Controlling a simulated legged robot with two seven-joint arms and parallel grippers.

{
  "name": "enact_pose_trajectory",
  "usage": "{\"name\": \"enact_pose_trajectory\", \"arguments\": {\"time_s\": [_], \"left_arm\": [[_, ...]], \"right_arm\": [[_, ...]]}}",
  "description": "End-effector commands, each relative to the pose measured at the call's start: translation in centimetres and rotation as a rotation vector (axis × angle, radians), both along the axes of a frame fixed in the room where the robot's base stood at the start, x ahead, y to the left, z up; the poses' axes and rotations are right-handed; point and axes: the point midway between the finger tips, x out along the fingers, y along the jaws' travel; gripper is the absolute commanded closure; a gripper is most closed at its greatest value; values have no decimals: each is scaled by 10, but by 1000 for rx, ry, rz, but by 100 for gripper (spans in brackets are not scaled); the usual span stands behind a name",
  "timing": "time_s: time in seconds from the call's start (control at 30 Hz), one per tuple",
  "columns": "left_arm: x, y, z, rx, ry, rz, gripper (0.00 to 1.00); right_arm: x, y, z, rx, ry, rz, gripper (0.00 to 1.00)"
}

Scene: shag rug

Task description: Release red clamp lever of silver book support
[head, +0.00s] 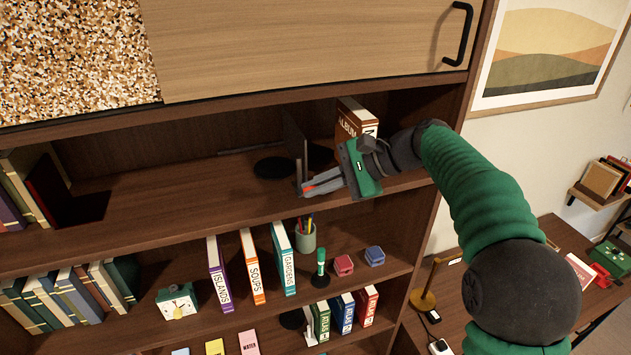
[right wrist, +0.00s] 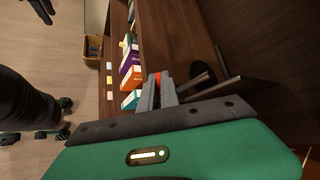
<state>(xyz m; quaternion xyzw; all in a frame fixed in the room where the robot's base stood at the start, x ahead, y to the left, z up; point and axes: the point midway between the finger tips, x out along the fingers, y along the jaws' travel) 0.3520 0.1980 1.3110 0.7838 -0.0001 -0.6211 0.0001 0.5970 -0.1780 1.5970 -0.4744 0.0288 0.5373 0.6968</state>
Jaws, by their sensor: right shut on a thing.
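The book support (head: 294,140) stands on the upper open shelf, an upright plate that looks dark grey here. Its plate also shows in the right wrist view (right wrist: 238,92), to the right of the fingers. My right gripper (head: 306,189) reaches in from the right, at the front of this shelf beside the plate. Its grey fingers are closed on the red clamp lever (right wrist: 158,77), of which only a bit of red shows between them. The rest of the lever is hidden by the fingers.
An album box (head: 357,118) stands right behind my right gripper. A black disc (head: 274,167) lies left of the plate. Books, a pen cup (head: 305,239) and small boxes fill the shelf below. The upper shelf's middle (head: 170,195) is clear.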

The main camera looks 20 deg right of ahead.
Motion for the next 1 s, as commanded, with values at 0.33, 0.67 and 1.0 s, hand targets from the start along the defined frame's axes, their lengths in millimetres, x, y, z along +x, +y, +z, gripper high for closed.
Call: {"name": "enact_pose_trajectory", "arguments": {"time_s": [0.33,0.67,1.0], "left_arm": [[0,0,-1,0,0,0,64],[0,0,-1,0,0,0,64],[0,0,-27,0,0,0,64]], "right_arm": [[0,-1,-1,0,1,-2,78],[-1,-1,0,1,-1,-1,73],[-27,-51,32,-1,-5,-5,73]]}}
